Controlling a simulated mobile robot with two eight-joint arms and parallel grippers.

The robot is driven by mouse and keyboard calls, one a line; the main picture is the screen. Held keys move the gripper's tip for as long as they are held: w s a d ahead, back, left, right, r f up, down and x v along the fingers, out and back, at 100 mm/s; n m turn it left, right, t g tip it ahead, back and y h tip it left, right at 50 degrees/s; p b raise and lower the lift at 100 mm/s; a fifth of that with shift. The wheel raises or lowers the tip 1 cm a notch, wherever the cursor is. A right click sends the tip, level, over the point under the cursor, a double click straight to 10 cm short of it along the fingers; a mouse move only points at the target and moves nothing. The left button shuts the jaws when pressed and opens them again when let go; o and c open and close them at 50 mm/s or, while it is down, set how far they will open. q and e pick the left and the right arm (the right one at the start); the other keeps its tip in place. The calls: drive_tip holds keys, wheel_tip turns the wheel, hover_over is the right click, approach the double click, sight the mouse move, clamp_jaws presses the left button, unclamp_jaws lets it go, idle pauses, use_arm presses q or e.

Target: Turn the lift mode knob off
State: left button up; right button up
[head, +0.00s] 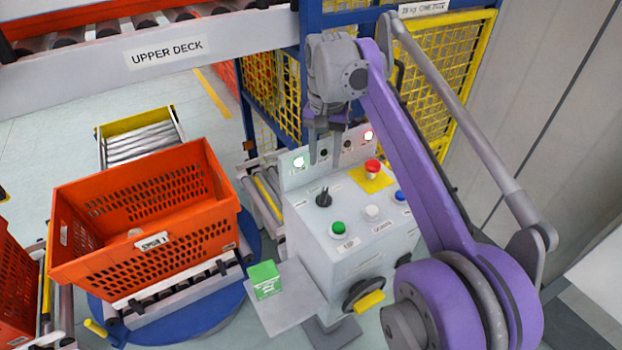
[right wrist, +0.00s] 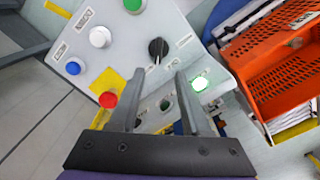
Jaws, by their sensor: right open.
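A grey control box (head: 355,235) stands right of centre in the head view. A small black selector knob (head: 324,198) sits on its sloped top, and shows in the right wrist view (right wrist: 158,47) between two small labels too small to read. A larger black rotary switch with a yellow handle (head: 368,300) is on the box's front. My right gripper (head: 325,158) is open and empty above the back of the panel. In the right wrist view its fingers (right wrist: 160,82) point toward the selector knob, apart from it. My left gripper is not in view.
Near the knob are a green button (head: 338,229), white button (head: 372,212), blue button (head: 402,196) and red emergency button (head: 373,167). An orange tote (head: 145,225) stands left; a yellow mesh fence (head: 440,80) is behind.

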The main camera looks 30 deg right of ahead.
sight(324, 193)
drive_tip(key=f, duration=0.6)
drive_tip(key=f+b, duration=0.1)
drive_tip(key=f, duration=0.3)
drive_tip(key=shift+s, duration=0.25)
clamp_jaws()
